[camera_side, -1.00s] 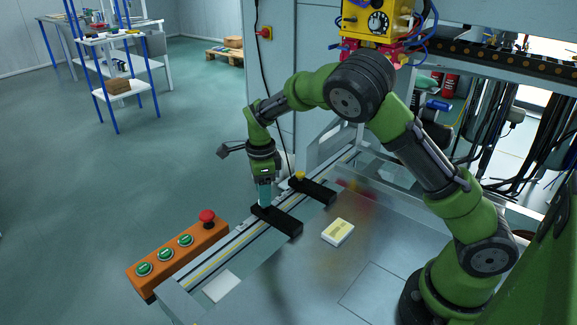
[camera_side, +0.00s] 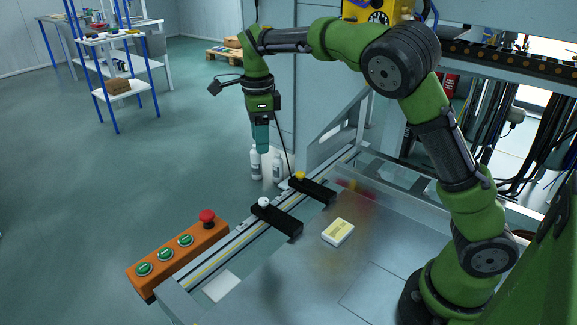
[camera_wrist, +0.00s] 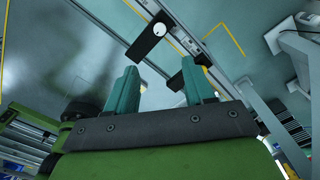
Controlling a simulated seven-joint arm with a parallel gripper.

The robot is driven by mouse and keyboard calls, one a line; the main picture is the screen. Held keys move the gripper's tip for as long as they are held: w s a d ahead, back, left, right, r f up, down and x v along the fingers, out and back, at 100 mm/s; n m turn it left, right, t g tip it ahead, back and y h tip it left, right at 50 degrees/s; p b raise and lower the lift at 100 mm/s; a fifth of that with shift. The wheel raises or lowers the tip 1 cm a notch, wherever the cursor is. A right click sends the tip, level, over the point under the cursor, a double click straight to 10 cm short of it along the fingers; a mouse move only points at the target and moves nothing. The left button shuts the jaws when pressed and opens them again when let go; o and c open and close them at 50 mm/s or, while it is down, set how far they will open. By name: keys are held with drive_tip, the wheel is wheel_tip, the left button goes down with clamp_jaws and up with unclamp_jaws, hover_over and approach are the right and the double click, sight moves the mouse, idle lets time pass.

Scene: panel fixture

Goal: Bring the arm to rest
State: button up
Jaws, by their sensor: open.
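My gripper (camera_side: 262,138) hangs above the rail at the back edge of the metal table, pointing down, with nothing in it. In the wrist view its two teal fingers (camera_wrist: 162,88) stand well apart. Below it are two black blocks on the rail: one with a white knob (camera_side: 276,217) and one with a yellow knob (camera_side: 312,187). The white-knobbed block also shows in the wrist view (camera_wrist: 147,44), beyond the fingers. The gripper touches neither block.
A yellow and white box (camera_side: 338,231) lies on the metal table (camera_side: 375,250). An orange button panel (camera_side: 178,255) with a red stop button stands at the left front. White bottles (camera_side: 265,163) stand behind the rail. The air around my gripper is clear.

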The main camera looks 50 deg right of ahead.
drive_tip(key=s+a+r+n+t+y, duration=0.1)
drive_tip(key=s+r+n+t, duration=0.1)
drive_tip(key=s+n, duration=0.8)
drive_tip(key=s+a+r+n+t+y, duration=0.1)
drive_tip(key=s+n+t, duration=0.4)
drive_tip(key=s+n, duration=0.6)
drive_tip(key=s, duration=0.2)
drive_tip(key=shift+s+a+r, duration=0.25)
drive_tip(key=shift+s+r, duration=0.05)
drive_tip(key=shift+r, duration=0.05)
